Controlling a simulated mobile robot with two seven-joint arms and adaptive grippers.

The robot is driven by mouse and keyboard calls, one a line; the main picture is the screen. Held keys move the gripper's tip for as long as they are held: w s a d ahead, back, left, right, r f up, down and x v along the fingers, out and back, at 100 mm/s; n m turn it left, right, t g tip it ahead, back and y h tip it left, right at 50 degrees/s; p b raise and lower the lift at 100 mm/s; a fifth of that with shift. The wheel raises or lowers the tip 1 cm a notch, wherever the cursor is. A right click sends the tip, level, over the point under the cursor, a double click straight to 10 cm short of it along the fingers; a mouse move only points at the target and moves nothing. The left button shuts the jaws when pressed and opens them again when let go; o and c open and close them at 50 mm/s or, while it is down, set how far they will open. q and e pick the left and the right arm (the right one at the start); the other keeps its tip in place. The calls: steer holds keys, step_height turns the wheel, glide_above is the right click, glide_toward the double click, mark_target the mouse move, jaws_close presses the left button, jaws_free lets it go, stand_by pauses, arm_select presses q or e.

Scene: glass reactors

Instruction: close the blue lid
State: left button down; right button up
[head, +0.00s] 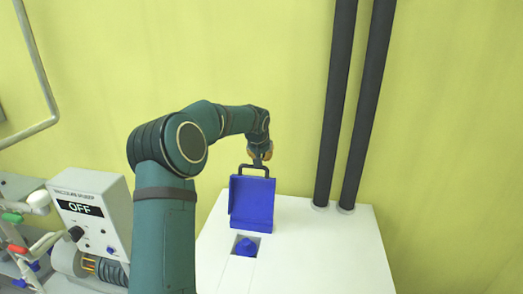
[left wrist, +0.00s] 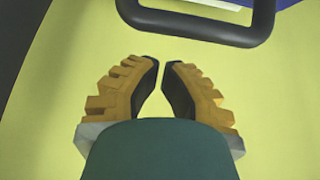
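The blue lid (head: 252,203) stands upright, open, on the white box top in the head view. A dark loop handle (head: 241,170) is at its upper edge. In front of the lid is a square opening with a blue piece (head: 246,247) in it. My left gripper (head: 260,155) is at the handle's height or just above, behind or beside it. In the left wrist view, the handle (left wrist: 195,29) lies beyond the fingertips of my left gripper (left wrist: 161,64). A narrow gap shows between its fingers, with nothing between them. My right gripper is in neither view.
Two dark vertical pipes (head: 346,105) rise from the white box top (head: 330,255), right of the lid. A grey control box (head: 92,212) reading OFF stands at the left, near tubing and valves. A yellow wall (head: 290,90) is behind.

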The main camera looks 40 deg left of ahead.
arm_select(q)
steer(key=shift+s+d+f, duration=0.1)
steer(key=shift+s+d, duration=0.2)
steer(key=shift+s, duration=0.2)
steer(key=shift+s+d+f, duration=0.1)
steer(key=shift+s+d, duration=0.15)
steer(key=shift+s, duration=0.25)
